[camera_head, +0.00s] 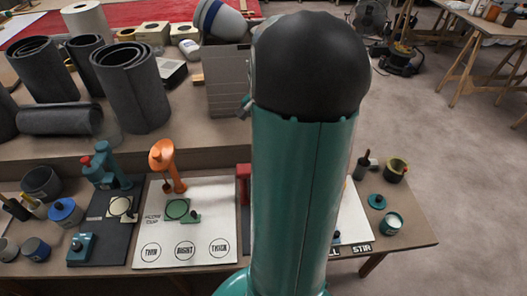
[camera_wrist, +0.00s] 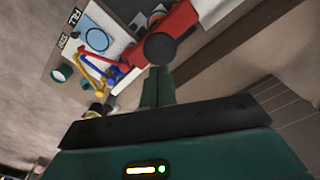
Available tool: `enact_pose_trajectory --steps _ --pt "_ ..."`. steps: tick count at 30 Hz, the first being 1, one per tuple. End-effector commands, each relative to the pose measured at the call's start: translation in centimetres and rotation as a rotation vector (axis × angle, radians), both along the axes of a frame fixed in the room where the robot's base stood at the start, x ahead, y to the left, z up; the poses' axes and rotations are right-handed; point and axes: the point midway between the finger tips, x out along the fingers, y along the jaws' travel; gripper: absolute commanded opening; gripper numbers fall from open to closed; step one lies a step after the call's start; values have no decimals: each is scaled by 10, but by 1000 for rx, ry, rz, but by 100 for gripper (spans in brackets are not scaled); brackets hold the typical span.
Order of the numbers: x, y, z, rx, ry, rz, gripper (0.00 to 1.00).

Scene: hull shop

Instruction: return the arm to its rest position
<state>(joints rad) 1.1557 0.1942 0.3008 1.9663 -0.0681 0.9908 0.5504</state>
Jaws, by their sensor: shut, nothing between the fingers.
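My arm (camera_head: 303,190), teal with a black rounded joint, stands upright through the middle of the head view and hides part of the bench. My gripper is not visible in the head view. In the wrist view my gripper (camera_wrist: 157,85) shows as teal fingers held together, shut and empty. Beyond the fingertips is a red device (camera_wrist: 178,20) with a dark round end. I cannot tell whether the fingers are clear of it or touching.
The bench holds a white mat (camera_head: 205,205) with marked circles, an orange stand (camera_head: 167,165) and a blue stand (camera_head: 105,165). Grey rolls (camera_head: 132,88) stand behind. A teal jar (camera_head: 391,223) is near the right edge. Open floor (camera_head: 460,150) lies to the right.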

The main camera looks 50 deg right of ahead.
Motion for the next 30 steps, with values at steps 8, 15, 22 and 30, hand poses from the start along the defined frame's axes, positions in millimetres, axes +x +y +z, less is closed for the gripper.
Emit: enact_pose_trajectory --steps 8,15,22,30 --pt "0 0 0 0 0 0 0" --pt "2 4 2 -5 -1 12 0" --pt "28 67 36 -83 -25 224 0" --pt "40 183 83 -204 -106 612 0"
